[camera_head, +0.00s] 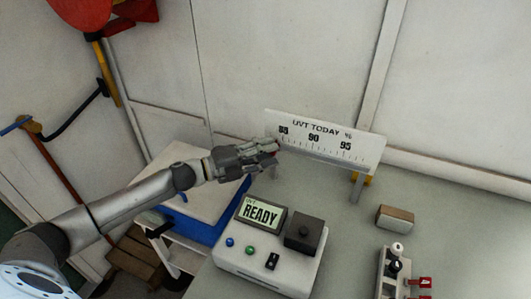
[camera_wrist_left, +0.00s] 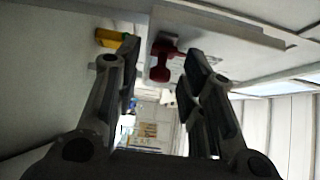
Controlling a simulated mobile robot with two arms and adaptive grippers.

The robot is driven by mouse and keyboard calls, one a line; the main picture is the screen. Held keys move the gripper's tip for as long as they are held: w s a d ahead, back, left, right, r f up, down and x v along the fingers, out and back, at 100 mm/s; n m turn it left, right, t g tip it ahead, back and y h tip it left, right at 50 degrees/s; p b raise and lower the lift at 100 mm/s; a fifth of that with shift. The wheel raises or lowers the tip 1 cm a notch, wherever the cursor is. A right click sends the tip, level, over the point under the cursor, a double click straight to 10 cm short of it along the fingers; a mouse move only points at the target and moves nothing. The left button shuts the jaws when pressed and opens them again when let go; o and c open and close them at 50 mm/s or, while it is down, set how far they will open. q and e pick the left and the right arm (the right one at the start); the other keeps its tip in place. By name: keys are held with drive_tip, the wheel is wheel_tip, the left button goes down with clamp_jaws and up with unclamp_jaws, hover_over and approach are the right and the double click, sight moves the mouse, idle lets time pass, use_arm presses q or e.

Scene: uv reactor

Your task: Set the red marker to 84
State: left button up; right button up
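The white scale board (camera_head: 340,152) reads "UVT TODAY %" with marks 85, 90 and 95, and stands on legs at the back of the bench. My left gripper (camera_head: 270,148) is at its left end, near the 85 mark. The red marker (camera_wrist_left: 162,58) shows in the left wrist view between the two fingers of my left gripper (camera_wrist_left: 160,65). The fingers are apart, with the right one nearer to the marker; I cannot tell whether it touches. In the head view the gripper hides most of the marker, so its exact reading is hidden. My right gripper is out of view.
A white instrument (camera_head: 262,262) with a "READY" display and a dark block stands in front of the scale. A small brown-topped block (camera_head: 394,217) and a fixture with red valve handles (camera_head: 395,272) are at the right. The bench (camera_head: 460,235) is clear farther right.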

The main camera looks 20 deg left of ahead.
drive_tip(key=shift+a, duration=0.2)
use_arm(q)
drive_tip(key=v, duration=1.2)
drive_tip(key=shift+s+a, duration=0.1)
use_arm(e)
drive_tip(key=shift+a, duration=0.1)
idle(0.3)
